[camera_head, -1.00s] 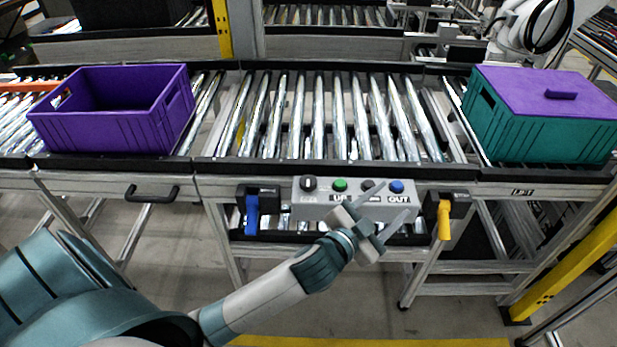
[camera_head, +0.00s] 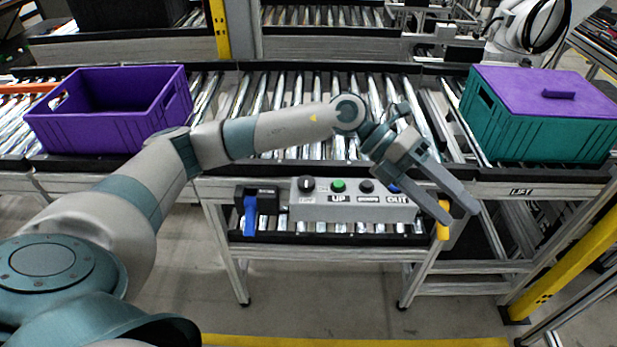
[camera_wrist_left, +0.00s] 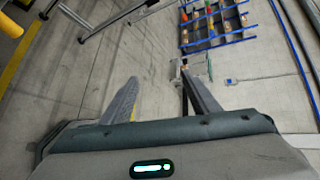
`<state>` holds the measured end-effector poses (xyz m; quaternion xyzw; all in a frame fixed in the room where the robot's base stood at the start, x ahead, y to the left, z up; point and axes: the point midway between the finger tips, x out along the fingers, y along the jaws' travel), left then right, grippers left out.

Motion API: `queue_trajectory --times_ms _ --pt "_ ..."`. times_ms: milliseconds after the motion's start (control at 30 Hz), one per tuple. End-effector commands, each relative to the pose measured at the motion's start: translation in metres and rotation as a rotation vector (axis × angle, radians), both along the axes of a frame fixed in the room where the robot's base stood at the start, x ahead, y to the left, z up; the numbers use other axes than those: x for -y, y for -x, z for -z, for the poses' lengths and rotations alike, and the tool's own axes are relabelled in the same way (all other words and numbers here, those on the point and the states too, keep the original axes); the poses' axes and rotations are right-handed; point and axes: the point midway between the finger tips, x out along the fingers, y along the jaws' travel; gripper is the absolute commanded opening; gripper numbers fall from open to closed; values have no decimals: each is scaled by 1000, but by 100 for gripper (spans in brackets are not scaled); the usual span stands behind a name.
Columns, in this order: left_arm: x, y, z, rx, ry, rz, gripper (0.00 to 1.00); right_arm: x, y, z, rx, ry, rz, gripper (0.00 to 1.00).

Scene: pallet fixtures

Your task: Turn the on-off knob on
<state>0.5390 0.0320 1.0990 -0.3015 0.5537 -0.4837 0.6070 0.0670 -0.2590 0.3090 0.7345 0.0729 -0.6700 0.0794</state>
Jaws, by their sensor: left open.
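The black knob (camera_head: 307,184) sits at the left end of the grey control box (camera_head: 330,208) on the conveyor's front; which way it points is too small to tell. To its right are a green button (camera_head: 338,186), a black button (camera_head: 366,187) and a blue button, mostly hidden by my gripper. My left gripper (camera_head: 459,216) is open and empty, in front of the box's right end and well right of the knob. Its spread fingers also show in the left wrist view (camera_wrist_left: 160,92), with floor beyond them. My right gripper is not in view.
A blue handle (camera_head: 250,215) flanks the box on the left. A yellow handle (camera_head: 443,222) on the right is partly covered by my fingers. An open purple crate (camera_head: 108,125) and a lidded teal crate (camera_head: 545,135) stand on the rollers. The floor in front is clear.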

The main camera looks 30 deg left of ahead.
Motion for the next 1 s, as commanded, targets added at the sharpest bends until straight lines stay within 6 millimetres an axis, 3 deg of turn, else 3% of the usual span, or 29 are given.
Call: queue_trajectory --times_ms 133,267,400,533,700,1000 --pt "-67 -19 20 59 -322 29 55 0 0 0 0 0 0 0" --pt "-142 -37 25 75 -603 8 55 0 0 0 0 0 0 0" --pt "-227 -51 14 59 -878 -53 55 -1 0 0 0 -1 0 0" --pt "-288 -54 -3 27 -1059 -116 55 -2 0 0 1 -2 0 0" --pt "-326 -53 -17 -3 -1170 -163 55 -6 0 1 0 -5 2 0" --pt "-331 -52 -18 -8 -1185 -166 55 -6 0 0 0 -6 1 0"
